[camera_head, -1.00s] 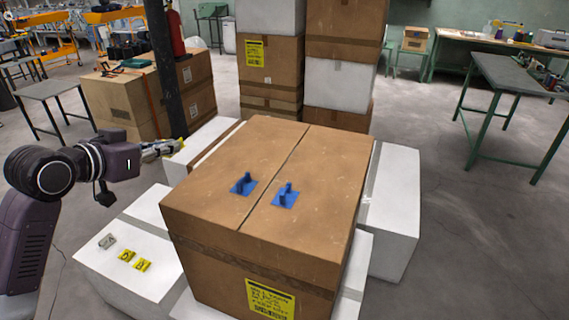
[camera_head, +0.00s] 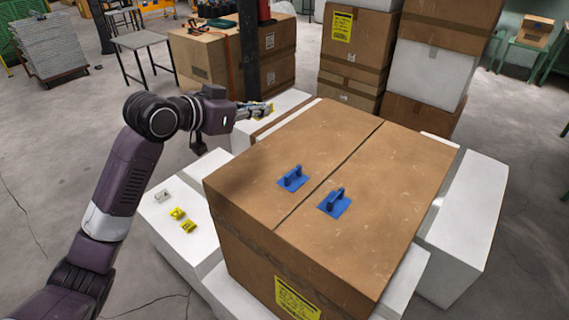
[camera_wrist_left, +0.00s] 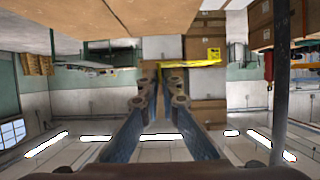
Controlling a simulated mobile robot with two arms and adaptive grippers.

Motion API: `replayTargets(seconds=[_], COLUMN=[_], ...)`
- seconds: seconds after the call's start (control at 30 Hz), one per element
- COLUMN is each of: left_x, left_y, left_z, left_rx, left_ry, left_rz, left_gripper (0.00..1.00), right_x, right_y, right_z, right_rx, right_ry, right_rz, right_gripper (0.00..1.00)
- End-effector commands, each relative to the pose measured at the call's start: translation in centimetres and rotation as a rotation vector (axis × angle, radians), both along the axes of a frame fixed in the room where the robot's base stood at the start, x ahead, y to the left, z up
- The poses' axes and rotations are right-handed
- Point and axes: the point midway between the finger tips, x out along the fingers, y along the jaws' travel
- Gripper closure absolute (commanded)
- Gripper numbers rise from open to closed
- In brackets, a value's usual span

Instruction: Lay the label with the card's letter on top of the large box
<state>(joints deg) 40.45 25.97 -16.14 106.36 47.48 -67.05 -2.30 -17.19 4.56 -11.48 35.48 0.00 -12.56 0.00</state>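The large brown cardboard box (camera_head: 330,235) stands in the middle of the head view, its flat top showing a seam. Two blue pieces with upright grips (camera_head: 293,178) (camera_head: 335,202) sit on its top. My left gripper (camera_head: 258,110) is beyond the box's far left side. It is shut on a yellow label (camera_head: 268,107), which shows as a thin strip at the fingertips in the left wrist view (camera_wrist_left: 195,64). Its letter cannot be read. Two yellow labels (camera_head: 177,213) (camera_head: 188,226) and a grey-white piece (camera_head: 163,195) lie on a white box at left. My right gripper is not in view.
White boxes (camera_head: 470,215) surround the large box's base. Stacked boxes (camera_head: 352,50) stand behind it, and a dark post (camera_head: 248,45) rises beyond my left gripper. A yellow sheet (camera_head: 296,300) is on the large box's front. Most of the large box's top is bare.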

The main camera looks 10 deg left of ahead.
Motion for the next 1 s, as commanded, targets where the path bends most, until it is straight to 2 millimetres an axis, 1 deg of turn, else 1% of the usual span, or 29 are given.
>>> replayTargets(seconds=[0.03, 0.2, 0.33, 0.43, 0.53, 0.73, 0.9, 1.0], left_x=[-0.1, -0.1, -0.1, -0.1, -0.1, -0.1, -0.1, -0.1], left_y=[0.0, -0.1, 0.0, 0.0, 0.0, 0.0, 0.0, 0.0], left_z=[-1.5, -6.0, -9.5, -11.7, -13.2, -15.0, -17.6, -18.4], left_rx=[-0.001, -0.003, -0.002, -0.002, -0.002, 0.000, -0.003, -0.001], left_ry=[0.010, 0.011, 0.012, 0.010, 0.006, 0.005, 0.005, 0.003], left_rz=[0.000, 0.000, 0.001, 0.001, 0.001, 0.001, 0.001, 0.001], left_gripper=[1.00, 1.00, 1.00, 1.00, 1.00, 1.00, 1.00, 1.00], right_x=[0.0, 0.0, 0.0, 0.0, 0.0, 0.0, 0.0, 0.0], right_y=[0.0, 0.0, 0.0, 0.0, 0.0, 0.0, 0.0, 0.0], right_z=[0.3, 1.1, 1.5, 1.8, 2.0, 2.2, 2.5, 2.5], right_rx=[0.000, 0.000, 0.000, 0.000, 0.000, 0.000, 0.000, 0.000], right_ry=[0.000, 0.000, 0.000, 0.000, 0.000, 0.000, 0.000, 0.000], right_rz=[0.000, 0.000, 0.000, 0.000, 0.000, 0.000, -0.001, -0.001], right_gripper=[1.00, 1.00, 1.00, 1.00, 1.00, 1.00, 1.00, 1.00])
